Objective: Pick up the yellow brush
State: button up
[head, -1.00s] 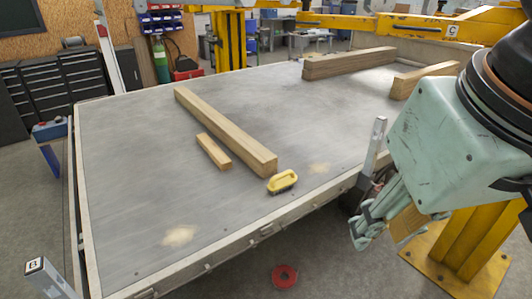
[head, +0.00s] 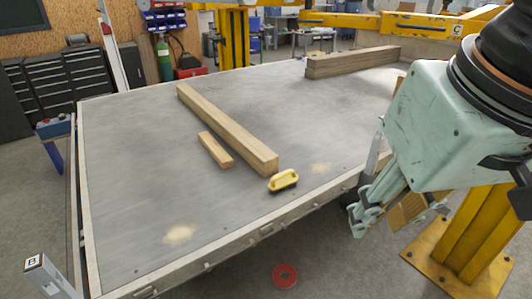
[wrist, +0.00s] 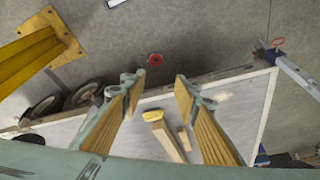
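The yellow brush (head: 283,180) lies on the grey trailer bed (head: 130,190) near its front edge, just in front of the near end of a long wooden beam. It also shows in the wrist view (wrist: 153,115), seen between the fingers and well beyond them. My gripper (head: 385,215) hangs off the bed's near side, to the right of the brush and apart from it. In the wrist view my gripper (wrist: 158,88) is open, its two ribbed wooden-coloured finger pads wide apart with nothing between them.
The long beam (head: 225,128) and a short wooden block (head: 215,150) lie beside the brush. Thicker timber (head: 350,61) lies at the back. An upright metal post (head: 374,150) stands at the bed's edge near my gripper. A yellow column (head: 465,235) stands at right. A red disc (head: 285,275) lies on the floor.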

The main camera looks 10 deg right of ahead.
jog(key=w+m+g+p, duration=0.25)
jog(key=w+m, duration=0.35)
jog(key=w, duration=3.1)
jog(key=w+f+m+g+p, duration=0.1)
jog(key=w+f+m+p, duration=0.2)
jog(key=w+f, duration=2.4)
notch_tip(320, 180, down, 2)
jog(key=m, duration=0.3)
jog(key=shift+w+f, duration=0.25)
jog(key=shift+w, duration=0.15)
jog(key=shift+f+b, duration=0.6)
jog(key=shift+f, duration=3.65)
